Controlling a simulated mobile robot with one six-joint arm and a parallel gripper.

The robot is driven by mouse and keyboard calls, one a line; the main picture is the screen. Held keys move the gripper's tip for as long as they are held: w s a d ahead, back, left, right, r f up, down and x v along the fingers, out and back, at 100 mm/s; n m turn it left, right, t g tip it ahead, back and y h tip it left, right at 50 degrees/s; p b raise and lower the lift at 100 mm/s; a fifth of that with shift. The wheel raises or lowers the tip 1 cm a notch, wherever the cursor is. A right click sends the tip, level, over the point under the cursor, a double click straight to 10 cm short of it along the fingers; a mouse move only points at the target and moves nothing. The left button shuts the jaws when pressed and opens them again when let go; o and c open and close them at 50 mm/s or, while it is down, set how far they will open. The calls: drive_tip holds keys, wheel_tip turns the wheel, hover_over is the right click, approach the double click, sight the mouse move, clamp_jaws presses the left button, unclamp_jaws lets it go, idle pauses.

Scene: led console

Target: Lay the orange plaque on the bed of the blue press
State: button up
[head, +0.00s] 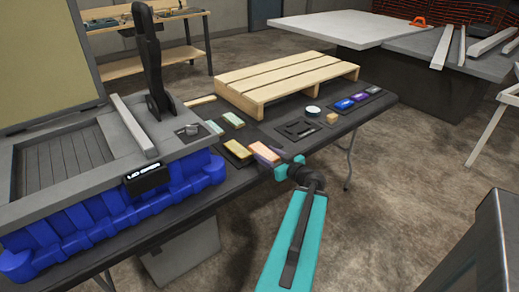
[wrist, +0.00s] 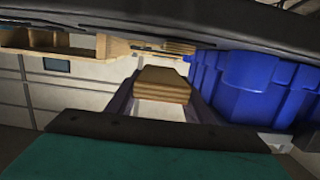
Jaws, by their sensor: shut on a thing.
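The orange plaque (head: 268,153) is between the fingers of my gripper (head: 264,156), near the front edge of the dark table. In the wrist view the fingers (wrist: 162,100) close on both sides of the plaque (wrist: 164,82), which looks tan-orange there. The blue press (head: 125,208) stands at the left of the head view, with a blue body, a grey top and an upright black lever. Its grey slatted bed (head: 62,160) looks empty. The blue body also shows at the right of the wrist view (wrist: 250,85). My gripper is to the right of the press.
A yellowish block (head: 237,150) sits in a black tray close left of my gripper, with pale green blocks (head: 231,119) behind it. A wooden pallet (head: 288,78) lies at the back of the table (head: 335,130). Blue and purple pieces (head: 358,98) sit in a dark tray at the right.

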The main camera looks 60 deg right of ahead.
sight(265, 149)
drive_tip(key=shift+w+d+f+b, duration=0.1)
drive_tip(key=shift+w+f+b, duration=0.15)
drive_tip(key=shift+b, duration=0.8)
drive_tip(key=w+d+b, duration=0.1)
drive_tip(key=d+b, duration=0.1)
drive_tip(key=b, duration=0.3)
drive_tip(key=shift+w, duration=0.4)
drive_tip(key=shift+w+d+f+p, duration=0.2)
drive_tip(key=shift+w+d+p, duration=0.25)
drive_tip(key=shift+w+d, duration=1.45)
drive_tip(key=shift+w+d+f+p, duration=0.2)
drive_tip(key=shift+w+d+p, duration=0.25)
drive_tip(key=shift+w+d, duration=1.45)
drive_tip(key=shift+w+a+f, duration=0.1)
drive_tip(key=shift+a, duration=0.05)
drive_tip(key=shift+f, duration=1.6)
drive_tip(key=shift+f, duration=0.2)
drive_tip(key=o, duration=1.1)
drive_tip(key=shift+r+p, duration=0.25)
drive_tip(key=shift+p, duration=0.05)
